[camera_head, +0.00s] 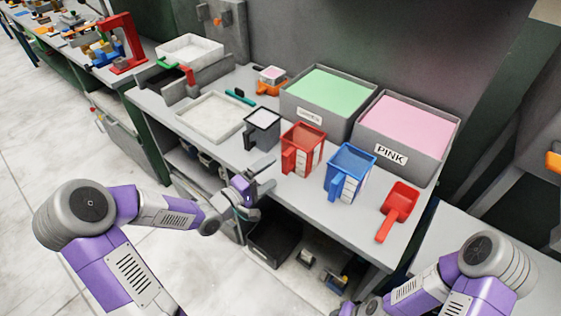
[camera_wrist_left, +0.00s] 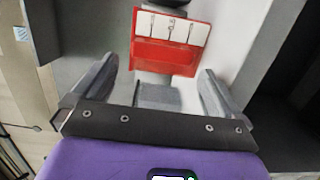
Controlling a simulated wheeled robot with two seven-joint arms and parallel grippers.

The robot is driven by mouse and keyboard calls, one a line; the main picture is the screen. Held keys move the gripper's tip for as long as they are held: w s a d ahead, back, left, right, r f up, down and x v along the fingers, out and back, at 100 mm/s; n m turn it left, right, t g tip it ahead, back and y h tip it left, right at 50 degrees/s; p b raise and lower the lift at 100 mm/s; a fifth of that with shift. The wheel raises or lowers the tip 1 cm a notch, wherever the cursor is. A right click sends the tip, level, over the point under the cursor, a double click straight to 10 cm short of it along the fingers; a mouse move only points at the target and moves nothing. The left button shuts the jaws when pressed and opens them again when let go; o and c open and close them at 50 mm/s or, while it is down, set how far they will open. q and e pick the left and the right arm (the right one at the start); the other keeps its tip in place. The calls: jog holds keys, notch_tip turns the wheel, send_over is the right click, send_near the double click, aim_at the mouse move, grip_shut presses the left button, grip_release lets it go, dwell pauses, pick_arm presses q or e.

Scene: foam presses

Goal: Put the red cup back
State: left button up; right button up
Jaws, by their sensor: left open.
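The red cup (camera_head: 303,148) stands upright on the grey bench, between a grey cup and a blue cup (camera_head: 350,172). It has a red handle and a pale marked strip on its side. My left gripper (camera_head: 265,176) is open and empty at the bench's front edge, in front of and left of the red cup, apart from it. In the left wrist view the red cup (camera_wrist_left: 170,55) shows ahead, beyond and between the open fingers (camera_wrist_left: 158,88), with its marked strip at the top. My right arm is at lower right; its fingers are out of frame.
Green (camera_head: 328,97) and pink (camera_head: 407,125) foam bins stand behind the cups. The grey cup (camera_head: 262,128) is close on the left, a red scoop (camera_head: 398,209) lies at right. A pale tray (camera_head: 210,116) is further left. A black bin (camera_head: 275,243) sits below the bench.

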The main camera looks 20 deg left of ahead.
pick_arm(q)
jog(key=p+v, duration=0.1)
jog(key=v, duration=0.4)
jog(key=shift+s, duration=0.1)
pick_arm(e)
jog(key=shift+r, duration=0.85)
